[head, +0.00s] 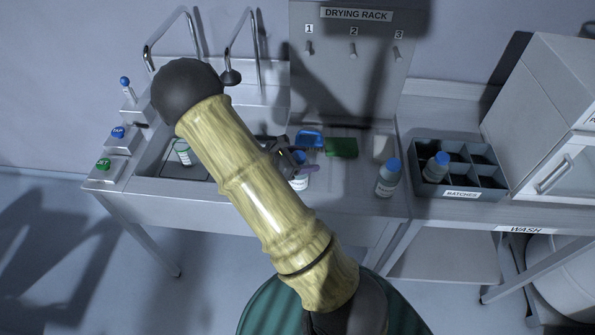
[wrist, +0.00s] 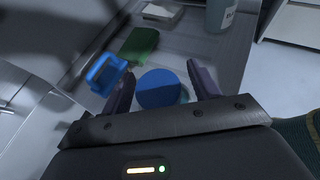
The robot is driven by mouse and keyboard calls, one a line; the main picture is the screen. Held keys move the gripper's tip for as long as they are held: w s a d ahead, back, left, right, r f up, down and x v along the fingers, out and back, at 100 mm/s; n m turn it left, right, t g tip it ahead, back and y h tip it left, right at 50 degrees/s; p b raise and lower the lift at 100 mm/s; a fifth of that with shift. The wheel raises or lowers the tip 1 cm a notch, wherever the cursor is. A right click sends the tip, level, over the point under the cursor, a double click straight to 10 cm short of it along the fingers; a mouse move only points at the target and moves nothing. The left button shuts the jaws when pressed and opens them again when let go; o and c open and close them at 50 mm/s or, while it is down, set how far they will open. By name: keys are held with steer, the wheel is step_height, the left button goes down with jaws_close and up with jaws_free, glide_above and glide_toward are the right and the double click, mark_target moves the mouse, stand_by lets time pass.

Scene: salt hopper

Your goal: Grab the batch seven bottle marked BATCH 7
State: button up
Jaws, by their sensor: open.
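My gripper (wrist: 160,70) is open in the wrist view, with a dark finger on each side of a round blue cap (wrist: 158,90). I cannot tell whether the fingers touch it. In the head view my gripper (head: 301,165) is partly hidden behind my arm, just above a white-labelled bottle (head: 300,184) at the counter's front. A blue-capped bottle (head: 387,180) stands upright to its right, and it seems to show at the top of the wrist view (wrist: 219,14). Another blue-capped bottle (head: 435,170) stands in the batches crate (head: 425,186). I cannot read any BATCH 7 marking.
A blue brush-like item (head: 310,138) and a green pad (head: 342,147) lie behind the gripper. A sink (head: 150,165) holding a white and green container (head: 182,152) is at left. The drying rack (head: 350,75) stands behind. A grey cabinet (head: 545,95) is at right.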

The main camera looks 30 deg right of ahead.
stand_by(0.3)
jaws_close()
stand_by(0.4)
step_height(320, 180, up, 10)
steer(key=shift+b, duration=0.65)
